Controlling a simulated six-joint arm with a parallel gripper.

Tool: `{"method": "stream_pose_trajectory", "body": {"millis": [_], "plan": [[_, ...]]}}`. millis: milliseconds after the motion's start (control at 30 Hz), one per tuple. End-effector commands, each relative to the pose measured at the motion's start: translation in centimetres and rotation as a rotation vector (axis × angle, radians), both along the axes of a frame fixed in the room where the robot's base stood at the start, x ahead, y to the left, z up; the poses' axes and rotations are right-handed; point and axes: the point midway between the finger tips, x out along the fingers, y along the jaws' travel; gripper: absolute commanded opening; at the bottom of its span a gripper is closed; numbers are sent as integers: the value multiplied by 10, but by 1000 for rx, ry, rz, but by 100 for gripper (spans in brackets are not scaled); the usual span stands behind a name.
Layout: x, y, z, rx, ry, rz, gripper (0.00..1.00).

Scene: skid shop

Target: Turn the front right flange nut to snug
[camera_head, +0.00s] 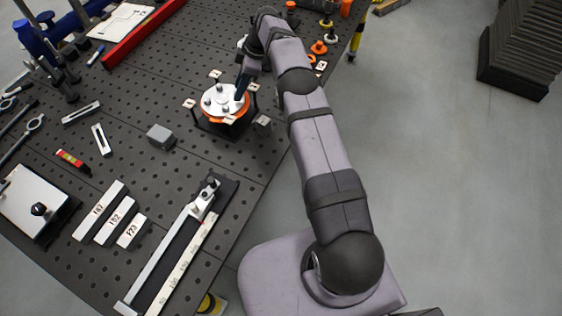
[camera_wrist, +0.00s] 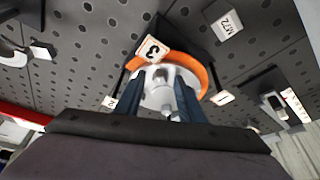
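The flange (camera_head: 217,101) is a pale grey disc with upright studs or nuts, over an orange ring (camera_head: 207,117) on a dark base. Small numbered tags stand around it. In the wrist view the flange (camera_wrist: 157,92) shows between the fingers, with the orange ring (camera_wrist: 190,62) behind it. My gripper (camera_head: 240,94) reaches down at the flange's right side. In the wrist view my gripper (camera_wrist: 158,92) has its two dark fingers apart, one on each side of a grey stud area. Whether they touch a nut cannot be told. The front right nut is not clearly distinguishable.
A grey block (camera_head: 160,136) stands left of the flange. Labelled white bars (camera_head: 110,214) and a long rail fixture (camera_head: 175,245) lie at the front of the perforated bench (camera_head: 140,175). A red bar (camera_head: 143,32) and orange parts (camera_head: 319,47) lie at the back.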

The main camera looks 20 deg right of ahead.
Motion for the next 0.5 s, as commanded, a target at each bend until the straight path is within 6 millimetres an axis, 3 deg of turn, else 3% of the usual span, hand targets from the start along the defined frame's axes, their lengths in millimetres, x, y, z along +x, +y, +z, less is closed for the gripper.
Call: {"method": "stream_pose_trajectory", "body": {"millis": [167,500], "plan": [[1,-3,3,-1,-2,29,36],[-4,-20,47,-1,-2,27,36]]}}
